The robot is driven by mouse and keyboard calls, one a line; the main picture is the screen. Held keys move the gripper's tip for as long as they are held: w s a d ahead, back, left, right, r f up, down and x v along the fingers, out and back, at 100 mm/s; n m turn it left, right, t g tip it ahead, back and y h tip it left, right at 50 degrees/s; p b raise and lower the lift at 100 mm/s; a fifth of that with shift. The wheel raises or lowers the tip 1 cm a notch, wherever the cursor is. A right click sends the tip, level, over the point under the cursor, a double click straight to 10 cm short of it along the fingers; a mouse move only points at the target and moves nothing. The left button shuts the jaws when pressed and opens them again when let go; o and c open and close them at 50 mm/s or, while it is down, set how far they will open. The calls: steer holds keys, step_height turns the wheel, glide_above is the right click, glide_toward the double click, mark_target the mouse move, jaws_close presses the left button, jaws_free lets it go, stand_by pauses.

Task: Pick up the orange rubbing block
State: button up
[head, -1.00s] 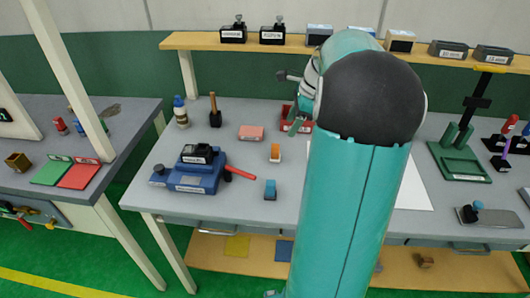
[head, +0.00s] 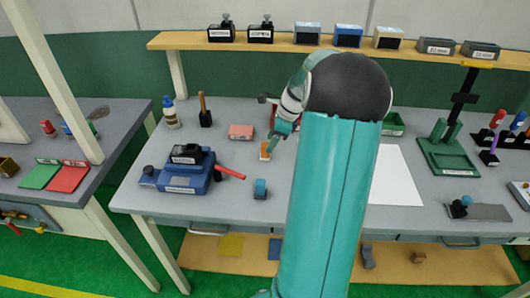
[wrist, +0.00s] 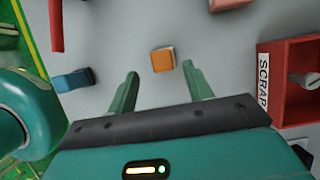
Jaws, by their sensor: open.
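The orange rubbing block (wrist: 162,60) stands on the grey bench, ahead of and between my open fingers in the wrist view. It shows an orange face and a pale side. In the head view the orange block (head: 265,151) is small and sits just left of my gripper (head: 272,140). My gripper (wrist: 161,90) is open with nothing between its two green fingers. The fingers appear apart from the block. My arm hides part of the bench to the right of the block.
A blue block (head: 260,189) stands nearer the front edge. A pink block (head: 241,131) lies behind. A blue machine with a red handle (head: 184,174) is at left. A red bin marked SCRAP (wrist: 288,78) stands right of my gripper. White paper (head: 394,178) lies further right.

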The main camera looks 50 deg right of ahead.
steer(key=x, duration=0.5)
steer(key=shift+w+d, duration=0.1)
steer(key=shift+w, duration=0.2)
steer(key=shift+r, duration=0.1)
steer(key=c, duration=1.1)
